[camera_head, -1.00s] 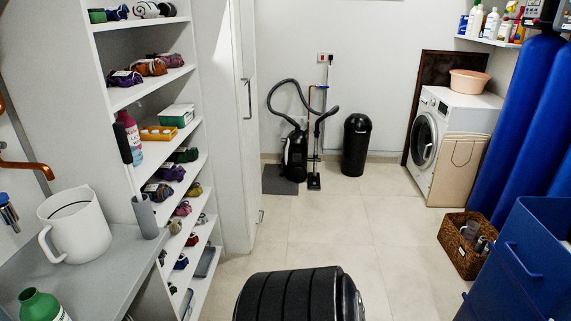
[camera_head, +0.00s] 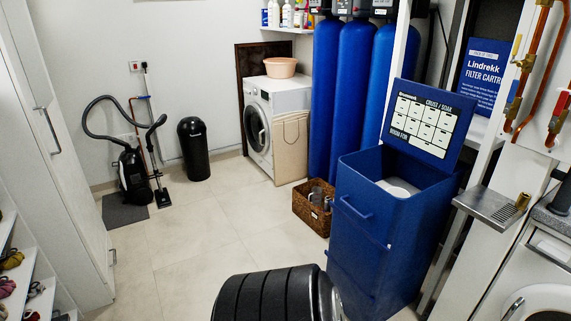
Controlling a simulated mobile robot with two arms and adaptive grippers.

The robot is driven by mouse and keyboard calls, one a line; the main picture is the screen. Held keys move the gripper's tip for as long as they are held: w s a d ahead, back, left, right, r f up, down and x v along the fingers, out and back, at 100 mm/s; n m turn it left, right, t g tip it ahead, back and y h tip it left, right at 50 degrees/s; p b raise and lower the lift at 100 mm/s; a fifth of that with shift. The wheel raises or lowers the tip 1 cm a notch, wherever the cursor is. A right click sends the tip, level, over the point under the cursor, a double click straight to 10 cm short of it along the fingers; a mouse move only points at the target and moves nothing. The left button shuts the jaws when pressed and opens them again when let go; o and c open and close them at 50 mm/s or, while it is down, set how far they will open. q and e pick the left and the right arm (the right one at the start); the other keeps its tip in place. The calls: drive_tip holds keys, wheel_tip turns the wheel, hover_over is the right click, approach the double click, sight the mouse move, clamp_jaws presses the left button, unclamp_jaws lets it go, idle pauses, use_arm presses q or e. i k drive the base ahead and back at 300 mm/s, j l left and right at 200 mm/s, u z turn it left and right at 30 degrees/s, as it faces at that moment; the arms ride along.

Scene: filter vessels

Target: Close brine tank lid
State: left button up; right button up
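The brine tank (camera_head: 370,245) is a tall blue square box with a handle on its front, standing on the floor right of centre. Its blue lid (camera_head: 460,125) is open and stands up, leaning back along the tank's rear edge. The lid's inner face bears a white label with a grid and writing. A round white shape shows inside the open top. Neither of my grippers is in view.
Tall blue cylinders (camera_head: 359,90) stand behind the tank. A wicker basket (camera_head: 313,212) is on the floor left of it. A metal drip shelf (camera_head: 491,205) and white post stand close on its right. The tiled floor (camera_head: 190,245) at left centre is clear.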

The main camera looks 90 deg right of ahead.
sight(431, 124)
drive_tip(key=z, duration=3.35)
drive_tip(key=i+j+z, duration=0.3)
drive_tip(key=i+j, duration=0.4)
drive_tip(key=j, duration=0.1)
